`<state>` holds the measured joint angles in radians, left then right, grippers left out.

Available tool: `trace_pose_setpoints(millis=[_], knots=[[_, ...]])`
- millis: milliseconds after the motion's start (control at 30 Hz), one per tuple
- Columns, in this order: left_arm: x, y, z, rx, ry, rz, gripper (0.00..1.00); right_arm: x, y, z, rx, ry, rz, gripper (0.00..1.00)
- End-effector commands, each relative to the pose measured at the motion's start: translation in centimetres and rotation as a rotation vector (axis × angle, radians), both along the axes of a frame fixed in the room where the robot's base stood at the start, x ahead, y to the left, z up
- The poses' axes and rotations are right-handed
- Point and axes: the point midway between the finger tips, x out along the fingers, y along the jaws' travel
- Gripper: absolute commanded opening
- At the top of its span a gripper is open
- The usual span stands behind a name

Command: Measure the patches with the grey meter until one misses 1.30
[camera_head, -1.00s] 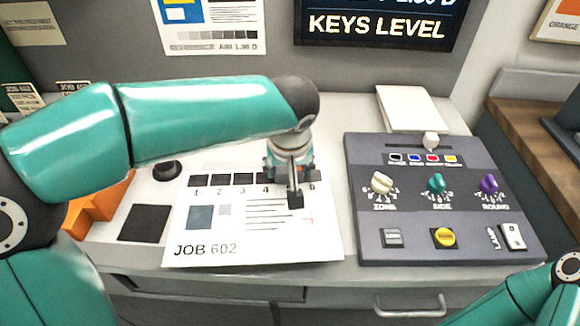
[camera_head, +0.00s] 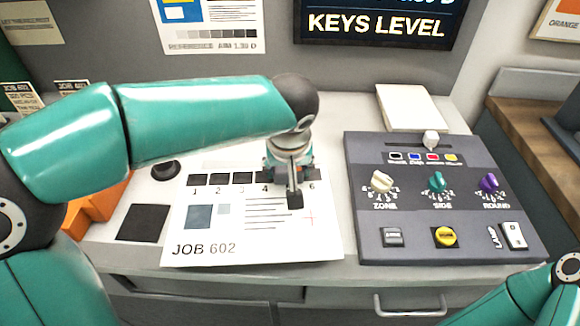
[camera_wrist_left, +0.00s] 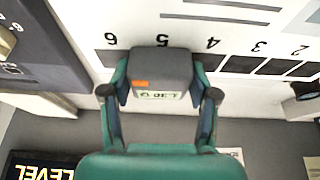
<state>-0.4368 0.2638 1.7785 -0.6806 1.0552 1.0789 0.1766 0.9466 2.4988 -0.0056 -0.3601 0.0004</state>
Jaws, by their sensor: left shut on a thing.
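A white sheet marked JOB 602 (camera_head: 260,252) lies on the desk with a row of dark patches (camera_head: 220,179) numbered 1 to 6. My left gripper (camera_head: 293,188) is over the row between patches 4 and 6. In the left wrist view its fingers are shut on the sides of the grey meter (camera_wrist_left: 160,66), which covers patch 5. I cannot tell whether the meter touches the sheet. My right gripper is out of view; only part of that arm shows at bottom right.
A dark console (camera_head: 440,215) with knobs and buttons stands right of the sheet. A black square (camera_head: 143,222), a round black knob (camera_head: 166,170) and an orange block (camera_head: 98,207) are at left. A screen reading KEYS LEVEL (camera_head: 375,22) and a reference sheet (camera_head: 210,25) hang behind.

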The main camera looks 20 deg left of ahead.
Motion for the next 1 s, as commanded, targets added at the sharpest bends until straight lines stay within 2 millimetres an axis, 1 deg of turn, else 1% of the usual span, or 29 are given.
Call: trace_pose_setpoints(millis=[267, 600, 700, 1000], knots=[[0.0, 0.0, 0.2, 0.0, 0.0, 0.001, 0.22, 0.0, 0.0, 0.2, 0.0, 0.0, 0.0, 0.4], [0.0, 0.0, 2.7, -0.001, -0.001, 0.001, 0.22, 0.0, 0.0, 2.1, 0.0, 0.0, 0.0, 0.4], [0.0, 0.0, 3.1, 0.0, 0.0, 0.0, 0.22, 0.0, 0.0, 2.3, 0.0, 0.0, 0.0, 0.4], [0.0, 0.1, 3.0, 0.0, 0.0, 0.001, 0.22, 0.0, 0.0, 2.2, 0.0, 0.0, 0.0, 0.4]])
